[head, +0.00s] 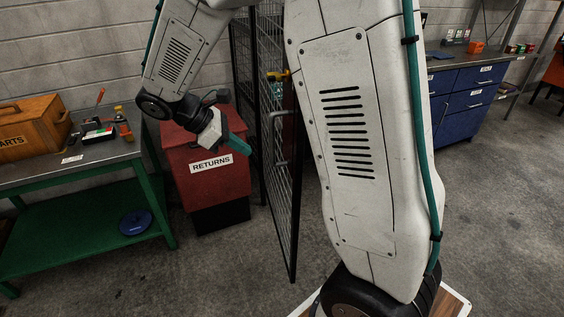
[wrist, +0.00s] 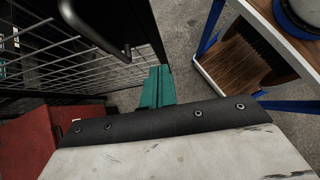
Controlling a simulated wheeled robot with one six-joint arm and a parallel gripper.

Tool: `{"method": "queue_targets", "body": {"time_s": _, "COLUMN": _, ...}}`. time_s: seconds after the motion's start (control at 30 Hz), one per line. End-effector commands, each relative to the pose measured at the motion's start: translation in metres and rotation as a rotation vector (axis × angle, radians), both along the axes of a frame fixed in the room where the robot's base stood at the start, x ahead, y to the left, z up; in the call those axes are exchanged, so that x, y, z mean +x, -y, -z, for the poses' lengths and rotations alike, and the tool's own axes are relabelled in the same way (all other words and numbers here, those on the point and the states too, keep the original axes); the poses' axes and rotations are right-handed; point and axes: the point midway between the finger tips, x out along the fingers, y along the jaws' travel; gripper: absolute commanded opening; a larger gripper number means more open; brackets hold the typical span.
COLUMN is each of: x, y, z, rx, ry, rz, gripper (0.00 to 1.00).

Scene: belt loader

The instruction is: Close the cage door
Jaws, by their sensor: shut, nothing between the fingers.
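The cage door (head: 284,200) is a black-framed wire mesh panel standing open, edge towards me, in the middle of the head view. In the wrist view its mesh (wrist: 60,55) and black frame fill the upper left, with a dark bar handle (wrist: 124,38) on it. My gripper (head: 239,146) has teal fingers, shut and empty, left of the door and in front of the red returns bin. In the wrist view the fingertips (wrist: 158,75) lie close to the door's frame edge; I cannot tell whether they touch it. My arm hides part of the scene right of the door.
The red bin (head: 205,185) labelled RETURNS stands left of the door. A green workbench (head: 90,218) with a wooden parts box (head: 33,127) is at the left. Blue drawers (head: 470,95) stand at the back right. Grey floor is clear in front of the bin.

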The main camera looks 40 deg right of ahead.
Motion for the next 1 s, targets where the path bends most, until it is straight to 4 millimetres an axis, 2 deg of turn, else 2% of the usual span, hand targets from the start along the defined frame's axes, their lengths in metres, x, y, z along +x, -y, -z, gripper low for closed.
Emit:
{"method": "queue_targets", "body": {"time_s": 0.17, "x": -0.001, "y": 0.008, "z": 0.012, "rx": -0.006, "ry": -0.016, "rz": -0.013, "gripper": 0.0}}
{"method": "queue_targets", "body": {"time_s": 0.6, "x": -0.031, "y": 0.064, "z": 0.075, "rx": -0.004, "ry": -0.016, "rz": -0.01, "gripper": 0.0}}
{"method": "queue_targets", "body": {"time_s": 0.8, "x": -0.043, "y": 0.089, "z": 0.073, "rx": -0.005, "ry": -0.011, "rz": -0.009, "gripper": 0.0}}
{"method": "queue_targets", "body": {"time_s": 1.0, "x": -0.047, "y": 0.098, "z": 0.073, "rx": -0.004, "ry": -0.012, "rz": -0.011, "gripper": 0.0}}
